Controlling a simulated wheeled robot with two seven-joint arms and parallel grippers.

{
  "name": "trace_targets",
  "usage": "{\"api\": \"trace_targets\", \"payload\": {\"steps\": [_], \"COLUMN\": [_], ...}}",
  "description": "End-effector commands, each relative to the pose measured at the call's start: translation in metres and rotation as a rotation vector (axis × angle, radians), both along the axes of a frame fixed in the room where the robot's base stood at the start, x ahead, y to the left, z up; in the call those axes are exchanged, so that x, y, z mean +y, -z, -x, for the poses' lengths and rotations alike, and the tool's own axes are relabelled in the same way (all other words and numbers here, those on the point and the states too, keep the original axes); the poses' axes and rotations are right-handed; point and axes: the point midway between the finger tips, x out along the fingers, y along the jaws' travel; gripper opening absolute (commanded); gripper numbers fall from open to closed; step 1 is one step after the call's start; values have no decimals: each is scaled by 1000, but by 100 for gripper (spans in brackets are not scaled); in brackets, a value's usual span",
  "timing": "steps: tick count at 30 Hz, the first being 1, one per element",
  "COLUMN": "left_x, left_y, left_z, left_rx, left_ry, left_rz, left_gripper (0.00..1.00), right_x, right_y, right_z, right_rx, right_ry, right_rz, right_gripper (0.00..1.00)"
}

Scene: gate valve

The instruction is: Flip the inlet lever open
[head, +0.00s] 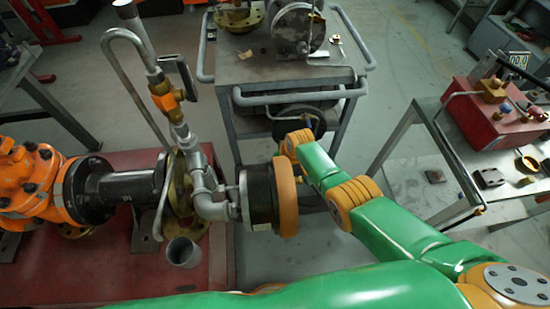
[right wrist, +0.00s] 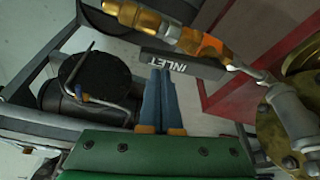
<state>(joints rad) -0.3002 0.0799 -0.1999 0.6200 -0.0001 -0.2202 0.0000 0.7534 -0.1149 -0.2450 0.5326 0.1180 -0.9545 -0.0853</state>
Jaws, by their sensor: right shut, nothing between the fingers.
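The inlet lever (head: 183,76) is a dark bar on the brass and orange valve (head: 165,98), on the upright pipe at left in the head view. In the right wrist view the lever (right wrist: 183,66) carries the word INLET and extends left from the brass and orange valve body (right wrist: 195,40). My right gripper (right wrist: 159,72) has its blue fingers together and empty. Its tips show just below the lever's free end in that view; I cannot tell whether they touch. My right gripper cannot be made out in the head view. My left gripper is out of view.
An orange flanged pipe (head: 30,185) joins the assembly on a red base (head: 140,285). A grey cart (head: 285,70) stands behind. A table with a red box (head: 490,115) stands right. In the wrist view, a black round-ended unit (right wrist: 95,80) lies left of the fingers.

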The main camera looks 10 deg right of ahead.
Motion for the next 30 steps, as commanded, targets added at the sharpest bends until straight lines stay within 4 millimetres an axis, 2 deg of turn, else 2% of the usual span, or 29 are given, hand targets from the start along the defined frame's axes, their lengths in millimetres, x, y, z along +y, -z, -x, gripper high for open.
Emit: {"api": "trace_targets", "payload": {"steps": [6, 16, 19, 24, 30], "left_x": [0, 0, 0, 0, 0], "left_y": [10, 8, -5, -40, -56], "left_z": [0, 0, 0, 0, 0], "left_rx": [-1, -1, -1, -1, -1], "left_ry": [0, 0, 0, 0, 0], "left_rz": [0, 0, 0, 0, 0], "left_gripper": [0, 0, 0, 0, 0], "right_x": [11, 12, 12, 9, 6], "right_y": [2, -1, -12, -45, -65], "right_z": [-3, -3, -1, 8, 17], "right_rx": [-1, 0, 0, 0, 0], "right_ry": [-1, -1, -1, 0, -1], "right_rz": [-1, 0, 0, 0, 0], "right_gripper": [0, 0, 0, 0, 0]}}
